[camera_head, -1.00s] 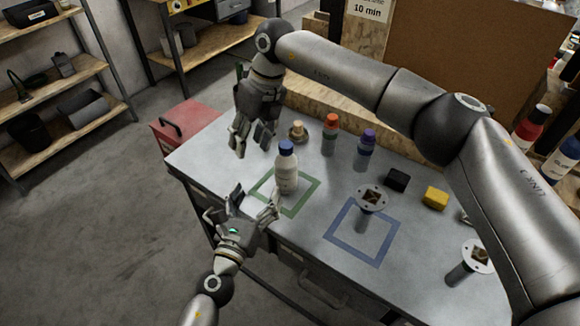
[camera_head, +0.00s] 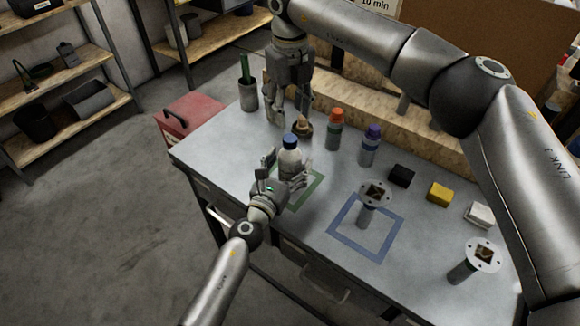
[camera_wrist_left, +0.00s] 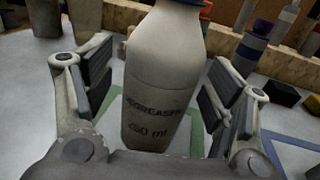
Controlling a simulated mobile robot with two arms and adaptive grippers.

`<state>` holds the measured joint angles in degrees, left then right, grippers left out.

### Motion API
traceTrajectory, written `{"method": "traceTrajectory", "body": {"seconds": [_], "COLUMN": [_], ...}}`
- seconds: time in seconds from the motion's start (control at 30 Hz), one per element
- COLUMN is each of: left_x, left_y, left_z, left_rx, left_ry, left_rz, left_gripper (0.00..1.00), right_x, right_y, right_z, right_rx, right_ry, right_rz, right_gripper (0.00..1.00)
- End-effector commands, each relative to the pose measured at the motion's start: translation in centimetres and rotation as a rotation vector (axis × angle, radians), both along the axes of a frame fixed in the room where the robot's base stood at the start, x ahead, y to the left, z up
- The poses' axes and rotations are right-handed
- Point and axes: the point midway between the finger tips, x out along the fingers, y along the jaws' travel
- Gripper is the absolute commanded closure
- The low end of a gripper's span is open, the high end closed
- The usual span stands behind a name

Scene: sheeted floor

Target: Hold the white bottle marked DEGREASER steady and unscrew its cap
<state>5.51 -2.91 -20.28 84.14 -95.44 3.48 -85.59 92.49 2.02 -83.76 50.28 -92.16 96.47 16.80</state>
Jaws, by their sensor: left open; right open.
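The white bottle (camera_head: 290,160) with a blue cap (camera_head: 290,140) stands upright at the green square outline (camera_head: 309,193) on the table. In the left wrist view the bottle (camera_wrist_left: 165,75) shows DEGREASER lettering and stands between the open fingers of my left gripper (camera_wrist_left: 158,100), with gaps on both sides. In the head view my left gripper (camera_head: 284,172) is low in front of the bottle and hides its lower part. My right gripper (camera_head: 288,108) is open and empty, pointing down behind the bottle, above the table's back left.
An orange-capped bottle (camera_head: 334,130) and a purple-capped bottle (camera_head: 370,146) stand to the right. A round item with a tan top (camera_head: 303,128) is near my right gripper. A blue square outline (camera_head: 345,235), posts and small blocks (camera_head: 440,193) occupy the right side.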

Motion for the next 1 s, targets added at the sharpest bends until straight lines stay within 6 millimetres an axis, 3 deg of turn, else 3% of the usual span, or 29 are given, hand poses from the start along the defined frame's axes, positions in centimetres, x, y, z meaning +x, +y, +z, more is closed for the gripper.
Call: {"method": "traceTrajectory", "body": {"seconds": [0.53,1.0], "left_x": [1.00,0.97], "left_y": [-0.46,-0.44], "left_z": [0.03,0.02], "left_rx": [0.000,0.000], "left_ry": [0.001,0.001], "left_rz": [0.000,0.000], "left_gripper": [0.22,0.83], "right_x": [-0.02,-0.02], "right_y": [0.03,0.03], "right_z": [-0.01,-0.01], "right_rx": [0.001,0.001], "right_ry": [0.001,0.001], "right_rz": [0.001,0.001], "right_gripper": [0.53,0.53]}}
